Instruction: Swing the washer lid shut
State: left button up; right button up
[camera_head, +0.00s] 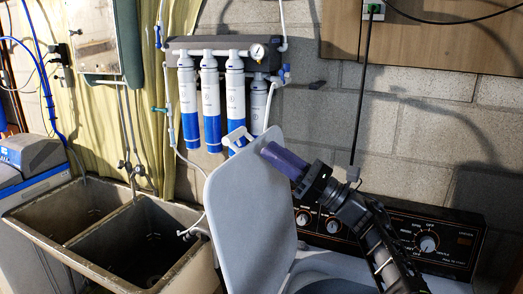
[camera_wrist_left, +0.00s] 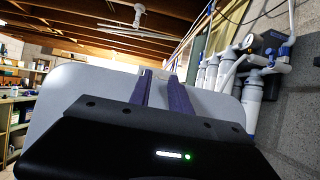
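The washer lid (camera_head: 245,205) is a light grey panel raised steeply at the left side of the washer (camera_head: 335,270). My left gripper (camera_head: 285,161) is in front of the lid's inner face, its purple fingers near the upper right edge. I cannot tell whether they touch it. In the left wrist view, the two fingers (camera_wrist_left: 163,90) stand apart with a narrow gap, and the lid (camera_wrist_left: 80,85) spreads behind them. Nothing held shows between them. My left arm hides part of the washer's opening and control panel. My right gripper is not in view.
The control panel (camera_head: 428,243) with knobs stands along the washer's back. A double sink (camera_head: 120,235) lies left of the lid. White and blue filter cartridges (camera_head: 210,105) hang on the wall behind it. A dark cable (camera_head: 363,90) hangs down near my gripper.

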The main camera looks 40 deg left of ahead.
pick_arm(q)
jog(key=shift+v, duration=1)
jog(key=shift+o, duration=1.2)
jog(key=shift+r, duration=0.1)
jog(key=shift+o, duration=0.2)
